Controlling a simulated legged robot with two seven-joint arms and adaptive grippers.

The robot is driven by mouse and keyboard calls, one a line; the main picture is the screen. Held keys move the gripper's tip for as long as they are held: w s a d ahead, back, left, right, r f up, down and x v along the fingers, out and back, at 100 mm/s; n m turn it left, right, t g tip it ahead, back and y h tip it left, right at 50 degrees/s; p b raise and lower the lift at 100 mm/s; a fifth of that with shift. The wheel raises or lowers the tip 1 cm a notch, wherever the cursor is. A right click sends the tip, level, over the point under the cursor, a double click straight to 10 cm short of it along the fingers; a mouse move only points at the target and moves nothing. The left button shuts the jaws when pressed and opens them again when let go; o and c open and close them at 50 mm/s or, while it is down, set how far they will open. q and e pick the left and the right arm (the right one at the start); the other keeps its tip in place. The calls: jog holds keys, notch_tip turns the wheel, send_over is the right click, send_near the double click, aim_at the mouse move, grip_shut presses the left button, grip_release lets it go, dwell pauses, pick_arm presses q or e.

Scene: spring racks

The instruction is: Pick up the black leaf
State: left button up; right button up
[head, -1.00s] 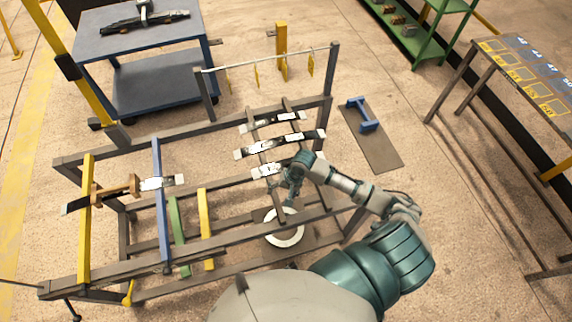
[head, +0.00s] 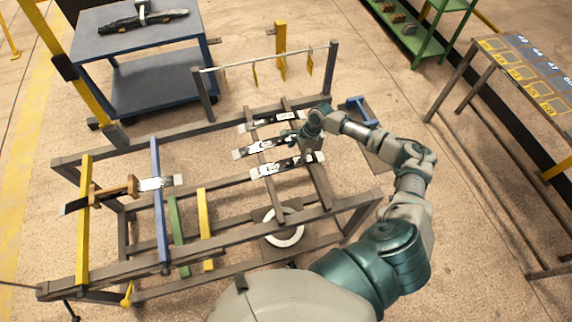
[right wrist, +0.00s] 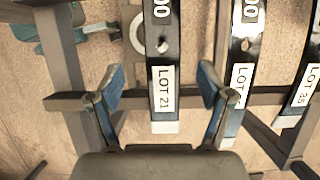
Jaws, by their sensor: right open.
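Three black leaves with white labels lie side by side across the rack: a far one (head: 270,122), a middle one (head: 255,149) and a near one (head: 285,166). My right gripper (head: 306,150) is above their right part in the head view. In the right wrist view my right gripper (right wrist: 157,82) is open, with one finger on each side of a black leaf labelled LOT 21 (right wrist: 161,50). Nothing is gripped. I cannot tell whether the fingertips are level with this leaf or above it. Two more labelled leaves (right wrist: 242,50) lie to its right. My left gripper is not in view.
The grey rack (head: 228,240) has blue (head: 158,205), green and yellow bars on its left. Another black leaf (head: 155,183) lies across there by a wooden piece. A white ring (head: 284,238) is low under the rack. A blue cart (head: 140,42) stands behind.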

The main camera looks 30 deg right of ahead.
aim_at(289, 162)
jog(key=shift+d+f, duration=0.1)
jog(key=shift+f, duration=0.45)
jog(key=shift+d+f, duration=0.15)
jog(key=shift+f, duration=0.1)
jog(key=shift+w+x, duration=0.2)
jog(key=shift+x, duration=0.95)
jog(key=shift+w+a+f, duration=0.15)
jog(key=shift+a+f, duration=0.55)
jog(key=shift+f, duration=0.3)
jog(key=shift+a+f, duration=0.15)
jog(key=shift+a, duration=0.4)
jog(key=shift+c, duration=0.7)
jog(key=c, duration=0.4)
jog(key=shift+d, duration=0.25)
jog(key=c, duration=0.4)
jog(key=shift+d, duration=0.15)
jog(key=c, duration=0.4)
jog(key=shift+d+f, duration=0.1)
grip_shut()
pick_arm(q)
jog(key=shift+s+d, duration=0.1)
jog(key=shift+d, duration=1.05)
